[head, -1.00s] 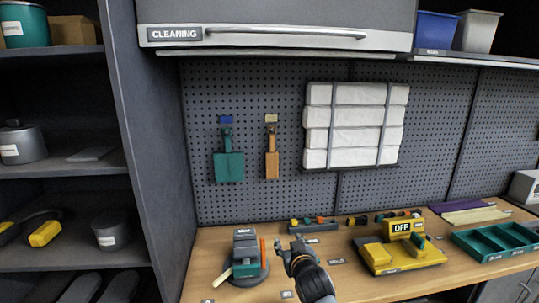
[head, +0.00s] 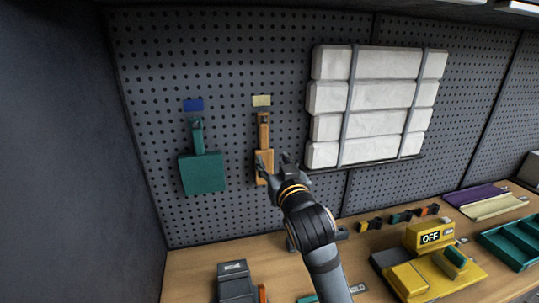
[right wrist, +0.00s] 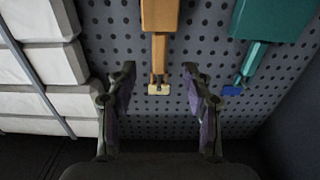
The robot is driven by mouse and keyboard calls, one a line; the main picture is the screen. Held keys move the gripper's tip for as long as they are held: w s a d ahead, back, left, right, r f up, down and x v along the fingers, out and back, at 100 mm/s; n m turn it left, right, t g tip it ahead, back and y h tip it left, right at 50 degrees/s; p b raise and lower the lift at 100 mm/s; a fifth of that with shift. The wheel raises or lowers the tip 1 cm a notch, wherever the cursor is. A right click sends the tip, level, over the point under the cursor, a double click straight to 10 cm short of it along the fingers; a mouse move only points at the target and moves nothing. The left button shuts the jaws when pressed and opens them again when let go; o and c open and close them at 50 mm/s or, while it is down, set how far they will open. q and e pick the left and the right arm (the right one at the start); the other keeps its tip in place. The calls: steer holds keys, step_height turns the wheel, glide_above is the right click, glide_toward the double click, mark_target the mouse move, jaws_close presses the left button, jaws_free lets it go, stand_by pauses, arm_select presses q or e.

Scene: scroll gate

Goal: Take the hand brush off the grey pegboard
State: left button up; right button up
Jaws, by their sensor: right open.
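The hand brush (head: 263,135), orange-brown with a narrow handle, hangs upright on the grey pegboard (head: 230,60) below a cream tag. My right gripper (head: 272,165) is open in front of the brush's lower part and hides some of it in the head view. In the right wrist view, the brush (right wrist: 160,45) appears upside down, its handle lying in line with the gap between the open fingers (right wrist: 158,85). I cannot tell whether a finger touches it. My left gripper is not in view.
A teal dustpan (head: 203,172) hangs just left of the brush under a blue tag (head: 193,105). Strapped white packs (head: 375,110) hang close on the right. Below, the wooden bench (head: 190,270) holds a yellow device (head: 430,270) marked OFF and a teal tray (head: 510,245).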

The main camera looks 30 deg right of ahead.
mark_target(264, 145)
steer(key=p+x, duration=0.1)
steer(key=x, duration=0.4)
steer(key=shift+w+d+r+p, duration=0.1)
steer(key=shift+p, duration=0.25)
steer(key=p+x, duration=0.1)
steer(key=x, duration=0.3)
steer(key=shift+w, duration=0.15)
steer(key=shift+w+d, duration=0.1)
steer(key=shift+w, duration=0.4)
steer(key=shift+d, duration=0.1)
jaws_close()
arm_select(q)
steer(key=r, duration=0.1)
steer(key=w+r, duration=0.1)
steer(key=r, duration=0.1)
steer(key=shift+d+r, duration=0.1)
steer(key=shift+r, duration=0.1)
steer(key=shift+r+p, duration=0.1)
steer(key=shift+p, duration=0.25)
